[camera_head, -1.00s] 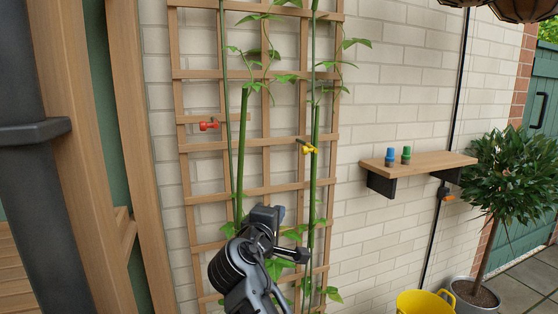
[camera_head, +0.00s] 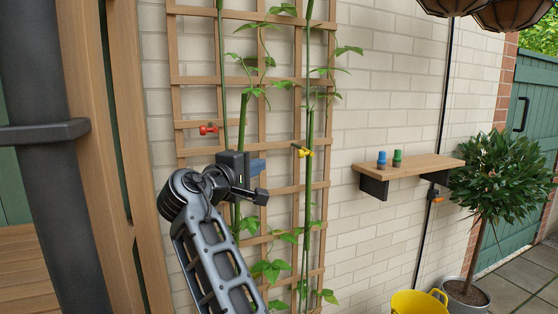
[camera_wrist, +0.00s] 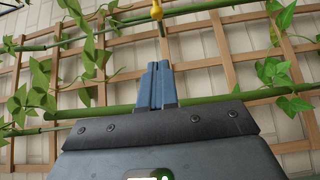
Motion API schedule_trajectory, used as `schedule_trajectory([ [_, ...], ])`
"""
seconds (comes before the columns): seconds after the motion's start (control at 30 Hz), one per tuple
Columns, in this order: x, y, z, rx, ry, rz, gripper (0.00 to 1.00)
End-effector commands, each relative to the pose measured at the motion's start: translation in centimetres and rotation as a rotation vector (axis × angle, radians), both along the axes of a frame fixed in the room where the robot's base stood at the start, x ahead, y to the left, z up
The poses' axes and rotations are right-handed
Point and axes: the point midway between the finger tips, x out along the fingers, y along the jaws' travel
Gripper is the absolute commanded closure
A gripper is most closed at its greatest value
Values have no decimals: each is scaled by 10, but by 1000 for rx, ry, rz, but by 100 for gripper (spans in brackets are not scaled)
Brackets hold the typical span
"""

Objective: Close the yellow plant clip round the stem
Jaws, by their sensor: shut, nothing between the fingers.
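The yellow plant clip (camera_head: 303,152) sits at the right-hand green stem (camera_head: 308,190), in front of the wooden trellis. I cannot tell whether its jaws are open or closed. In the wrist view the clip (camera_wrist: 157,10) shows at the top edge, partly cut off, beside a stem (camera_wrist: 205,8) that runs across the picture. My gripper (camera_head: 259,166) is left of the clip and slightly lower, apart from it. In the wrist view its blue fingers (camera_wrist: 158,68) are together and empty, pointing towards the clip with a gap between.
A thick left stem (camera_head: 242,120) passes behind my gripper; it crosses close behind the fingers in the wrist view (camera_wrist: 255,102). A red clip (camera_head: 208,129) is at the trellis's left. A wall shelf (camera_head: 415,168) holds a blue and a green item. A yellow bucket (camera_head: 418,303) stands below.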

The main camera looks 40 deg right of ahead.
Motion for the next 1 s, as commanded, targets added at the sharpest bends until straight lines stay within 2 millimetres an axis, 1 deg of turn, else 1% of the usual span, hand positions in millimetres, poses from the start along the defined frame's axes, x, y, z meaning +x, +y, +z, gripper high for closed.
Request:
schedule_trajectory([
  [0.17,8,-23,2,1,0,-4,100],
  [0.5,35,-84,1,2,1,-3,100],
  [0.57,39,-93,1,1,0,-1,100],
  [0.6,34,-99,1,1,-1,-2,100],
  [0.7,29,-111,1,0,-1,-2,100],
  [0.8,25,-119,0,0,-1,0,100],
  [1.0,23,-126,-1,0,0,1,100],
])
